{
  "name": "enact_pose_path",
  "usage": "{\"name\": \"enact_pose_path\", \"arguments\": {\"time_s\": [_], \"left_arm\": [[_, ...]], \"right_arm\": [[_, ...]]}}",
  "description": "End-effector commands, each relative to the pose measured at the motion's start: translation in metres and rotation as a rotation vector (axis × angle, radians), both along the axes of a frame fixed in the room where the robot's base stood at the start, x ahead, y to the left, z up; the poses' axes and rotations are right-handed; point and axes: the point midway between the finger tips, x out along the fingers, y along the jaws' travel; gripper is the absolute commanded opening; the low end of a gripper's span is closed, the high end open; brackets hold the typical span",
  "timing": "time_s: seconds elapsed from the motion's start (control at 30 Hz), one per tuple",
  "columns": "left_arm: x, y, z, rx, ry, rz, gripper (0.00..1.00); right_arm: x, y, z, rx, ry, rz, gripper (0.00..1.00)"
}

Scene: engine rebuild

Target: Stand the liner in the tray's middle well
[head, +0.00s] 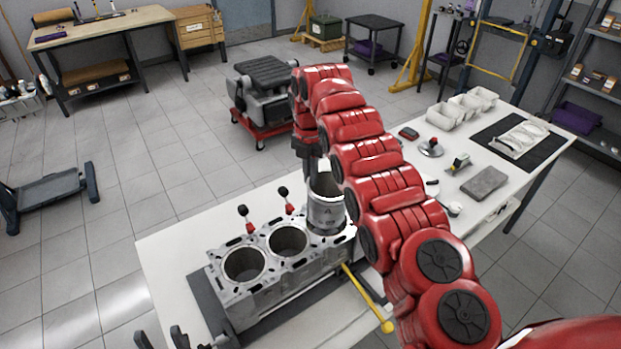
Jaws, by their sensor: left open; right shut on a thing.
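The liner (326,212) is a silvery metal cylinder, upright at the right-hand bore of the engine block (262,297). Its lower end overlaps that bore, and I cannot tell whether it is still partly inside or just above. My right gripper (324,168) is shut on the liner's upper rim, partly hidden by my red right arm. My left gripper (162,339) is open and empty at the bottom left edge, with only its dark fingers showing. A white row of three open wells, which looks like the tray (462,109), stands at the table's far right end.
Two red-and-black levers (287,201) stand behind the block. A yellow-handled bar (368,299) lies at its right. A grey slab (484,183), small tools and a black mat (492,136) with a white part occupy the table's right side. My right arm crosses the middle.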

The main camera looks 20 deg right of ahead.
Motion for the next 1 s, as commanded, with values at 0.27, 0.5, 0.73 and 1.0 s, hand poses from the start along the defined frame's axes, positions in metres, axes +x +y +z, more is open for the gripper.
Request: {"name": "enact_pose_path", "arguments": {"time_s": [0.27,0.5,0.73,1.0], "left_arm": [[0.000,0.000,0.016,0.000,0.000,0.000,0.50],[0.000,0.000,0.028,0.000,0.000,0.000,0.50],[0.000,0.000,0.039,0.000,0.000,0.000,0.50],[0.000,0.000,0.052,0.000,0.000,0.000,0.50]], "right_arm": [[0.000,0.000,0.019,-0.001,-0.001,0.000,0.00],[0.000,0.000,0.032,-0.001,-0.001,0.000,0.00],[0.000,0.000,0.044,-0.001,-0.001,0.000,0.00],[0.000,0.000,0.058,-0.001,-0.001,0.000,0.00]]}}
